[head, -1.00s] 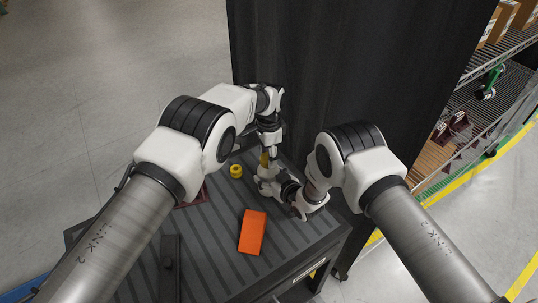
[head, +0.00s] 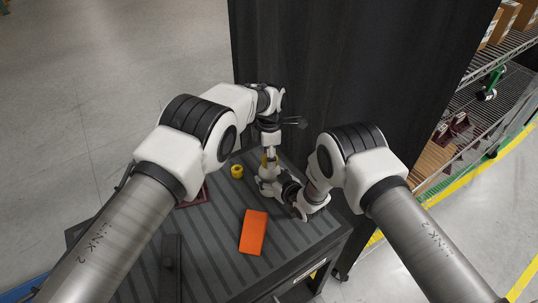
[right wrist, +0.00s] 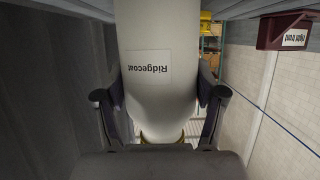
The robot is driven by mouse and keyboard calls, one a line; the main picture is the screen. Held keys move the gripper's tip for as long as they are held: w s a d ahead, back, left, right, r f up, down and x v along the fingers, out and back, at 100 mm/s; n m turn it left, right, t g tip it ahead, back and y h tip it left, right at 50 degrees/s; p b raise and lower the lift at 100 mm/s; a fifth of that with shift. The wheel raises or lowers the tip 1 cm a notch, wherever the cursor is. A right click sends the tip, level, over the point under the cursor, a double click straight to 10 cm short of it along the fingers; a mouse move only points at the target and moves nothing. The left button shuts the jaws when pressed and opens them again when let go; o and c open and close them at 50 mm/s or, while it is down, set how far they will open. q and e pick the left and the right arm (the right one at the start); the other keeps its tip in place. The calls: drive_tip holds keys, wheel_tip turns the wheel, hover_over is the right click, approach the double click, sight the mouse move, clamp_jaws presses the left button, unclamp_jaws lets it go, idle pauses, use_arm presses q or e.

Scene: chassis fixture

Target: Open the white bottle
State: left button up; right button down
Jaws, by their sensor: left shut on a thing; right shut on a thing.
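The white bottle (right wrist: 160,75) with a "Ridgecoat" label fills the middle of the right wrist view, which is upside down. A yellow band (right wrist: 162,137) shows at its top end, near the bottom of that picture. My right gripper (right wrist: 160,100) is shut on the bottle, one finger on each side. In the head view my right gripper (head: 270,180) reaches in low from the right, and the bottle is mostly hidden there. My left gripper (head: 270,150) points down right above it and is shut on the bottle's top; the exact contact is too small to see.
On the dark ribbed table lie a small yellow round piece (head: 237,171), an orange block (head: 253,232) and a black piece (head: 170,265). A dark red fixture (head: 197,196) is partly behind my left arm. A black curtain (head: 340,80) hangs close behind; wire shelves (head: 490,110) stand right.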

use_arm(q)
drive_tip(key=shift+s+d, duration=0.1)
use_arm(e)
drive_tip(key=shift+s+f, duration=0.1)
drive_tip(key=shift+f, duration=0.15)
idle(0.3)
use_arm(q)
drive_tip(key=shift+r, duration=1)
drive_tip(key=shift+r, duration=0.1)
use_arm(e)
drive_tip(key=shift+r, duration=0.1)
use_arm(q)
wheel_tip(320, 180, up, 4)
drive_tip(key=shift+f, duration=0.1)
use_arm(e)
unclamp_jaws()
use_arm(q)
drive_tip(key=shift+w+f, duration=0.1)
drive_tip(key=shift+w, duration=0.15)
use_arm(e)
drive_tip(key=shift+w, duration=0.25)
